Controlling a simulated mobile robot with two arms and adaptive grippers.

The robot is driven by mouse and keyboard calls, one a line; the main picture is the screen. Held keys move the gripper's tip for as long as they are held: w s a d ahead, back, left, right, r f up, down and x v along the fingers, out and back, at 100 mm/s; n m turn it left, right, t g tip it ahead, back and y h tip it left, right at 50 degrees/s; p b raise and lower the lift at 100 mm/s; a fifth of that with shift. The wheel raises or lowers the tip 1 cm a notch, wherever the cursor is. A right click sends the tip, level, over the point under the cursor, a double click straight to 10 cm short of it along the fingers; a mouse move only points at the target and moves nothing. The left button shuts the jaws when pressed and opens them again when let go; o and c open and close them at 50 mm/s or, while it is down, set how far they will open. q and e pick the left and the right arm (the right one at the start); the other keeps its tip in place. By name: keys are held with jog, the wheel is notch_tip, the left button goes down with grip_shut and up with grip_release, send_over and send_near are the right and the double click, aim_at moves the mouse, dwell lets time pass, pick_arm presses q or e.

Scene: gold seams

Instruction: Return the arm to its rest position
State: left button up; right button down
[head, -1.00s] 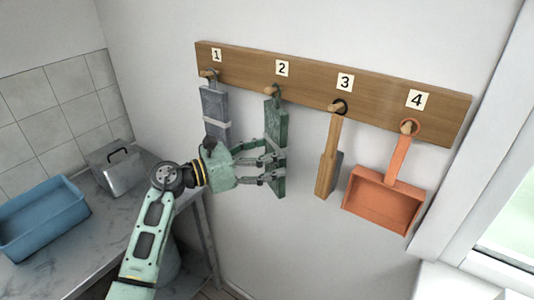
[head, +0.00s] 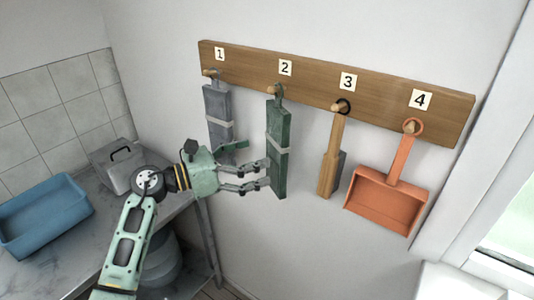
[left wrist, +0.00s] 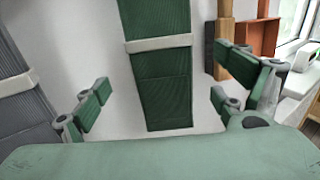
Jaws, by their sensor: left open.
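My left gripper (head: 252,167) is open and empty, in front of the wall. In the head view its fingertips lie just left of the lower part of a long green item with a pale band (head: 278,150), which hangs from the peg under label 2. In the left wrist view the green item (left wrist: 160,85) shows beyond and between the spread fingers, with a gap around it. The arm reaches in from the lower left. My right gripper is in neither view.
A wooden peg rail (head: 310,82) carries labels 1 to 4. A grey banded item (head: 217,110) hangs at 1, a wooden brush (head: 329,165) at 3, an orange dustpan (head: 388,203) at 4. A blue tub (head: 42,222) and metal box (head: 118,168) stand on the counter at left.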

pick_arm(q)
jog(key=v, duration=0.7)
jog(key=w+a+f+n+t+y, duration=0.1)
jog(key=a+f+n+t+y, duration=0.25)
jog(key=f+n, duration=0.65)
jog(key=w+a+f+n+t+y, duration=0.2)
jog(key=a+f+n+t, duration=0.15)
jog(key=f+n, duration=0.65)
jog(key=s+a+f+n+y, duration=0.2)
jog(key=s+f+n, duration=0.15)
jog(key=f, duration=0.45)
jog(key=s+a+f+n+y, duration=0.2)
jog(key=f+n+y, duration=0.1)
jog(key=f+n, duration=0.3)
jog(key=s+a+f+n+y, duration=0.2)
jog(key=s+f+n, duration=0.1)
jog(key=f, duration=0.6)
jog(key=s+a+f+n+g+y, duration=0.15)
jog(key=s+f+n+g, duration=0.35)
jog(key=s+f, duration=0.85)
jog(key=s+a+f+n+g+y, duration=0.15)
jog(key=s+f+n+g, duration=0.35)
jog(key=s+f, duration=0.8)
jog(key=s+d+n+g, duration=0.1)
jog(key=s+n+g, duration=0.2)
jog(key=s, duration=1.7)
jog(key=shift+s+d+f+n+y, duration=0.2)
jog(key=shift+s+f+n+y, duration=0.25)
jog(key=shift+n, duration=0.2)
jog(key=shift+w, duration=0.1)
